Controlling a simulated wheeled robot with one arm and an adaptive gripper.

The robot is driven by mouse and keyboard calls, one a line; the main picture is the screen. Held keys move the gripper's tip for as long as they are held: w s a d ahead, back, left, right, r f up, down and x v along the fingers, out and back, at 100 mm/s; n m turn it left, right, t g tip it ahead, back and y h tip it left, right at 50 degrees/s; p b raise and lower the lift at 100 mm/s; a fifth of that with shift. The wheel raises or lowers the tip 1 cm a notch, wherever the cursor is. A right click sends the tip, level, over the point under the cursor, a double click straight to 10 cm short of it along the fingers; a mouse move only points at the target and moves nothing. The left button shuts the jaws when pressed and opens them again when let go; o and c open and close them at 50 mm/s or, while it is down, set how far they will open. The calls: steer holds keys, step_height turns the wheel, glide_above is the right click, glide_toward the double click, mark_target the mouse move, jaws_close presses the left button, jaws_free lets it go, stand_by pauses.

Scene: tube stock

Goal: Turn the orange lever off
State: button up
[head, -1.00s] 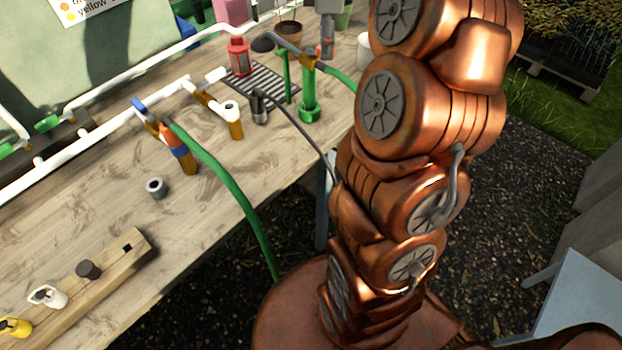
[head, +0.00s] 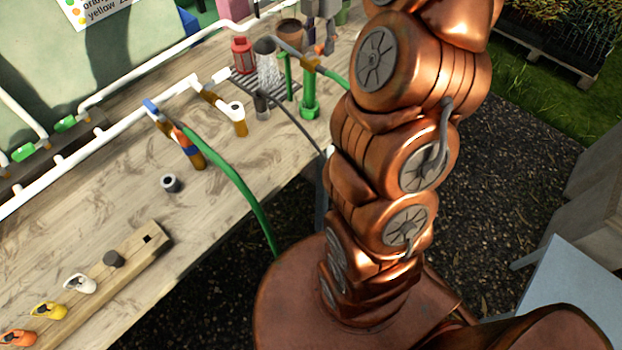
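An orange-yellow piece (head: 311,63), which may be the orange lever, sits on top of the upright green pipe (head: 309,97) on the bench. Its exact position is too small to tell. A grey shape (head: 322,32) with parts pointing down, apparently my gripper, shows at the top edge just above and behind it. I cannot tell whether it touches the piece or how its fingers stand. My copper arm rises out of the top of the picture and hides the bench's right end. Another orange piece (head: 18,338) lies on the wooden strip at the bottom left.
The bench (head: 120,215) bears white pipes (head: 100,148), a green hose (head: 235,180), a red lantern-like thing (head: 242,56) and a loose grey ring (head: 171,183). Yellow (head: 48,310) and white (head: 80,284) pieces sit on the wooden strip (head: 150,255). A silvery streak (head: 268,70) shows beneath a dark cap.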

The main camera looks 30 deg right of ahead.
mark_target(316, 47)
steer(key=shift+r+b, duration=1.2)
steer(key=shift+r, duration=2.6)
steer(key=shift+s+a+r+m, duration=0.1)
steer(key=shift+s+a+m, duration=0.05)
steer(key=shift+a, duration=0.25)
steer(key=shift+s+a+m, duration=0.1)
steer(key=shift+a+m, duration=0.05)
steer(key=shift+a, duration=0.25)
steer(key=s+a+f+m+b, duration=0.1)
steer(key=s+a+f+m, duration=0.1)
steer(key=s+a+m, duration=0.4)
steer(key=s+a+f+m+b, duration=0.1)
steer(key=s+a+f, duration=0.1)
steer(key=s+a, duration=0.45)
steer(key=s+a+f+m+b, duration=0.1)
steer(key=s+a+f+m, duration=0.2)
steer(key=s+f+m, duration=0.2)
steer(key=s+a+f+m+g+b, duration=0.1)
steer(key=s+a+f+m, duration=0.3)
steer(key=s, duration=0.5)
steer(key=shift+s+f+m+g, duration=0.35)
steer(key=shift+f+m, duration=0.15)
steer(key=shift+m, duration=0.6)
steer(key=shift+w+a, duration=0.1)
steer(key=shift+a, duration=0.05)
